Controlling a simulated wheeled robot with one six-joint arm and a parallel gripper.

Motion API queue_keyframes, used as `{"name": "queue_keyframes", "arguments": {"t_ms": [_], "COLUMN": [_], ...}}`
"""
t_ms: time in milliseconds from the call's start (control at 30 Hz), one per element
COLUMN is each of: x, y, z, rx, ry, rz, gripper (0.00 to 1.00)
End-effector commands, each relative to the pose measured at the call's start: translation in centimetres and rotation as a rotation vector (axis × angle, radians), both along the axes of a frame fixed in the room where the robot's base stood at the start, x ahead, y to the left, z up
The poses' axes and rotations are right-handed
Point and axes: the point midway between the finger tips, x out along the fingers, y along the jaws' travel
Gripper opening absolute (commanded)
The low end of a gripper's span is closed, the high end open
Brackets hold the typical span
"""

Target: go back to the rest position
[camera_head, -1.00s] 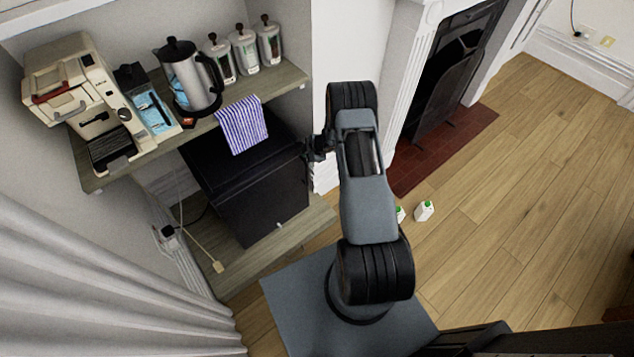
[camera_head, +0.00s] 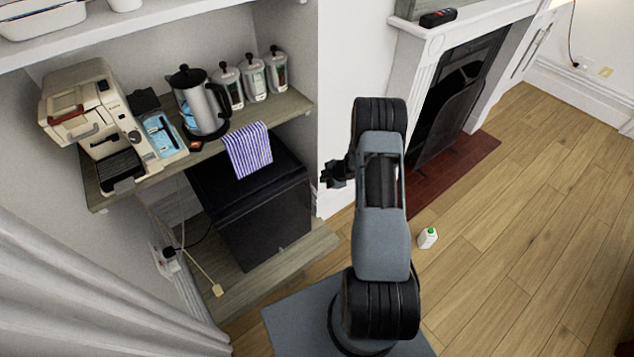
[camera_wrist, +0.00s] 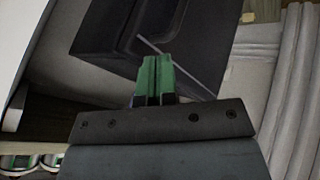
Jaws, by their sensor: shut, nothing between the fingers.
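My gripper (camera_head: 333,176) shows small and dark to the left of my raised arm, in front of the wall edge beside the shelf alcove. In the wrist view its green fingers (camera_wrist: 155,78) are together with nothing between them. A black box-shaped cabinet (camera_head: 255,205) stands under the shelf, to the left of my gripper and apart from it. It also fills the upper middle of the wrist view (camera_wrist: 120,28).
The shelf (camera_head: 290,105) holds a coffee machine (camera_head: 95,115), a kettle (camera_head: 205,105), several canisters and a striped cloth (camera_head: 248,150). A white carton with a green cap (camera_head: 428,238) stands on the floor. A fireplace (camera_head: 455,100) is behind. The wooden floor at right is clear.

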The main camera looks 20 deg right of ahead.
Motion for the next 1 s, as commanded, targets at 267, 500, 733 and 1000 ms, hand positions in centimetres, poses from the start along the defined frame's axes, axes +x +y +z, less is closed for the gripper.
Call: {"name": "queue_keyframes", "arguments": {"t_ms": [267,500,733,1000], "x": [-1.4,-1.8,-2.1,-7.0], "y": [-1.6,-1.9,-4.1,-8.5], "z": [2.9,3.5,2.6,6.5], "rx": [-0.001,0.0,-0.078,-0.244], "ry": [0.001,0.002,0.047,0.242], "rz": [0.002,0.003,-0.122,-0.735], "gripper": [0.0,0.0,0.0,0.0]}}
